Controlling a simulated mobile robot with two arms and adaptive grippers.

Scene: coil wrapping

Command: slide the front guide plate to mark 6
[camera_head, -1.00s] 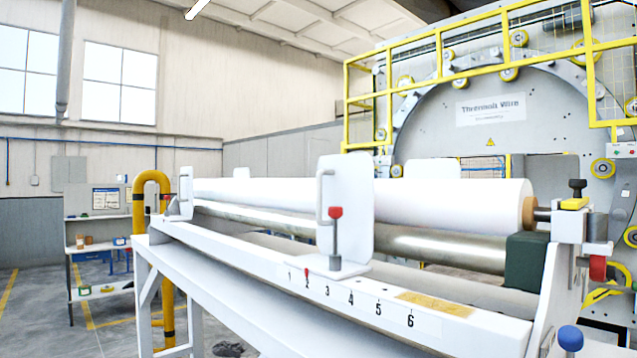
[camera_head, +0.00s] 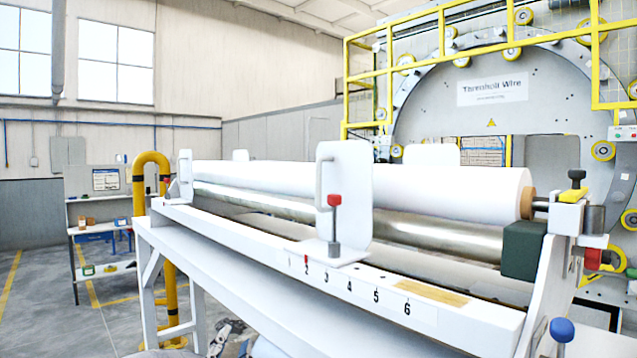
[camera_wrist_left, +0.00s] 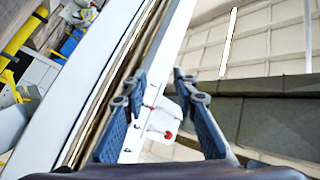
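The front guide plate (camera_head: 356,190) is a white upright plate with a handle, on the white front rail (camera_head: 460,312) of the roll stand. A red-topped clamp lever (camera_head: 335,222) stands at its foot. The red pointer (camera_head: 306,260) is at mark 2; mark 6 (camera_head: 407,309) lies farther right along the scale. My left gripper (camera_head: 224,332) is low at the bottom edge in the head view, below and left of the plate, partly cut off. In the left wrist view its blue-padded fingers (camera_wrist_left: 160,76) are apart and empty. Small red-knobbed parts (camera_wrist_left: 160,120) show beyond them.
A large white roll (camera_head: 440,190) and a steel roller (camera_head: 430,235) lie behind the rail. A dark green block (camera_head: 522,250) is at the right end. A yellow pipe post (camera_head: 168,250) and shelf (camera_head: 100,229) stand at left. The rail right of the plate is clear.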

